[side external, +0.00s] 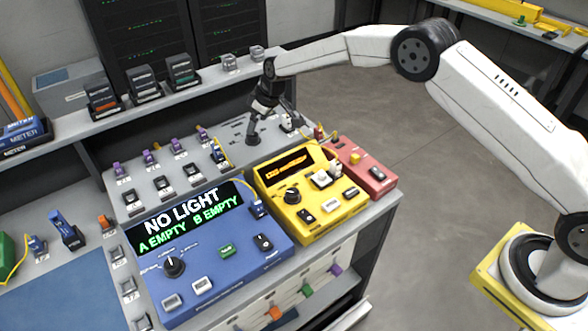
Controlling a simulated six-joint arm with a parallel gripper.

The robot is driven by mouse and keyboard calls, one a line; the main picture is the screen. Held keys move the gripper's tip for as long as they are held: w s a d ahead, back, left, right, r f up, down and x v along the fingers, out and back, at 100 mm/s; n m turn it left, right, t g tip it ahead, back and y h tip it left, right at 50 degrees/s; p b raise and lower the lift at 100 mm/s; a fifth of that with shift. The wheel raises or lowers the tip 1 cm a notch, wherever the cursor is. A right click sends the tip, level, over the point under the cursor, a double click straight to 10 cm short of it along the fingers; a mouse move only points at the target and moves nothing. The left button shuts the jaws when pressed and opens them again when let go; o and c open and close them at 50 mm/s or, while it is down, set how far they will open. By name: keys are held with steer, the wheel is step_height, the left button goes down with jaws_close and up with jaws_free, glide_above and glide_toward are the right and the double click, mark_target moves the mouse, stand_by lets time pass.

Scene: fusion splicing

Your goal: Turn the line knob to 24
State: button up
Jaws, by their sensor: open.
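A blue unit (215,275) has a lit screen (190,215) reading "NO LIGHT", "A EMPTY B EMPTY". A black knob (174,267) with a pale pointer stands at its left front, with small labels around it. A second black knob (291,196) is on the yellow unit (325,215). The lettering is too small to tell which knob is marked line, or to read a setting. My gripper (272,130) is open and seems empty, pointing down over the grey panel behind the yellow unit, apart from both knobs.
A red unit (372,176) stands right of the yellow one. Several purple-topped plugs (149,158) line the grey panel behind the blue unit. A shelf with several dark modules (143,85) runs behind. A blue mat (65,300) lies at front left.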

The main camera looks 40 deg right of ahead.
mark_target(254, 135)
steer(key=shift+x, duration=2.5)
jaws_close()
